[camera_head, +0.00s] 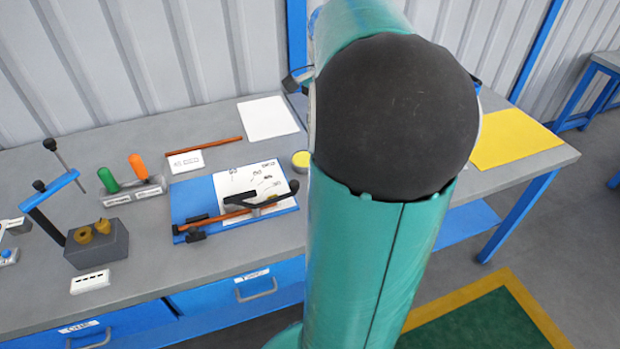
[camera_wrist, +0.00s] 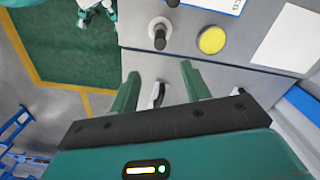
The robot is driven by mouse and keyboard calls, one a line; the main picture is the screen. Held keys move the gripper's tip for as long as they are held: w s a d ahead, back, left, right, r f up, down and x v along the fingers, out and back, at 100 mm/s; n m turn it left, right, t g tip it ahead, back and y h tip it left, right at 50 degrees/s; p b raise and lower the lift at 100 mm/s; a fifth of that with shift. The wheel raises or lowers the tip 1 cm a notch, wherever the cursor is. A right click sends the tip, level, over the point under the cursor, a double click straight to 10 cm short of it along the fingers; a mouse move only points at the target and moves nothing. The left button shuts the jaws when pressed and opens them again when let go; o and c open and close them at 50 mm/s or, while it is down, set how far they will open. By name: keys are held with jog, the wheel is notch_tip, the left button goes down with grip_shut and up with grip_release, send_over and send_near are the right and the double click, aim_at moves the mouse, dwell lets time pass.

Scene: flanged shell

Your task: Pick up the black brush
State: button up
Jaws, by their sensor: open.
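A dark upright piece with a pale round base (camera_wrist: 160,35), possibly the black brush, stands on the grey bench near its edge in the wrist view. I cannot tell for sure that it is the brush. In the head view my arm blocks the bench area right of the yellow round tin (camera_head: 300,159), and this piece does not show there. My gripper (camera_wrist: 160,70) is open and empty, with its two teal fingers apart below the dark piece in the picture. My gripper is hidden behind my arm in the head view.
The yellow tin also shows in the wrist view (camera_wrist: 211,40), right of the dark piece. A blue board (camera_head: 185,204) holds paper and a black-and-brown tool (camera_head: 265,201). A grey block (camera_head: 98,246) and green and orange handles stand left. A yellow sheet (camera_head: 512,138) lies right.

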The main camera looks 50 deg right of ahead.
notch_tip(320, 180, down, 14)
jog(key=shift+r, duration=0.25)
grip_shut()
dwell(0.4)
jog(key=shift+r, duration=0.1)
